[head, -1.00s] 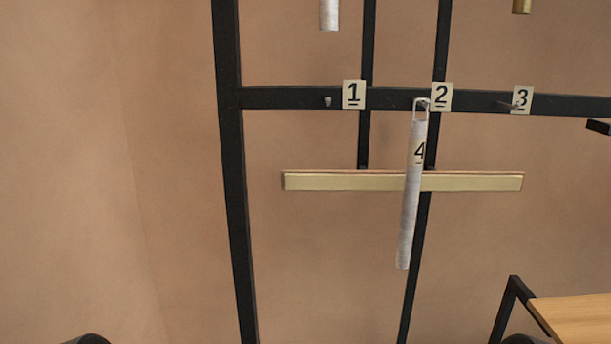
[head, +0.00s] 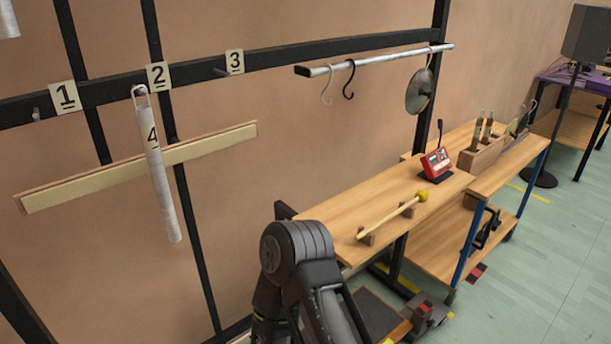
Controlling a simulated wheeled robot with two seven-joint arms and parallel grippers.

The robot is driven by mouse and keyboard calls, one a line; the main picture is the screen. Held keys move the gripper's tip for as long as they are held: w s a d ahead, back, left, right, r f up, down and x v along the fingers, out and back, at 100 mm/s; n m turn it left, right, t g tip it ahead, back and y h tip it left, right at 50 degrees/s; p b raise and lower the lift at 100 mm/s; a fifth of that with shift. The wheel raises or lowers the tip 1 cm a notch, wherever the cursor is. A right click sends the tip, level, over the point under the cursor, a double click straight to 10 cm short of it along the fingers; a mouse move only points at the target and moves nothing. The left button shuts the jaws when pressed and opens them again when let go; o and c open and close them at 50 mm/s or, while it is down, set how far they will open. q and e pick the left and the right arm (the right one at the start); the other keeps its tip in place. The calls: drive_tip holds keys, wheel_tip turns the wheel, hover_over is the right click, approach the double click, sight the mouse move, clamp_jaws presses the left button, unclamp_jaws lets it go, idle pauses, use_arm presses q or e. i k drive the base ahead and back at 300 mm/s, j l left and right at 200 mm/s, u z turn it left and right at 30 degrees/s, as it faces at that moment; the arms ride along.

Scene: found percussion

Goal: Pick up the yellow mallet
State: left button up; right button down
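The yellow mallet (head: 394,214) has a round yellow head and a pale wooden stick. It lies across two small wooden rests (head: 366,237) on the near wooden bench top (head: 335,212), its head towards the back right. My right arm shows at the bottom, left of and in front of the mallet, with a dark rounded joint. Neither of my grippers is in view.
A red device (head: 436,165) stands beyond the mallet head. A wooden box with bottles (head: 481,158) stands farther right. A metal tube labelled 4 (head: 158,170) hangs from the black frame (head: 108,88). A metal rail (head: 385,57) carries hooks and a disc (head: 419,91).

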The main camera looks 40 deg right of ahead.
sight(421, 196)
drive_tip(key=z, duration=2)
drive_tip(key=u, duration=1.55)
drive_tip(key=l+u, duration=0.15)
drive_tip(key=u, duration=0.3)
drive_tip(key=k+l, duration=0.65)
drive_tip(key=l, duration=0.1)
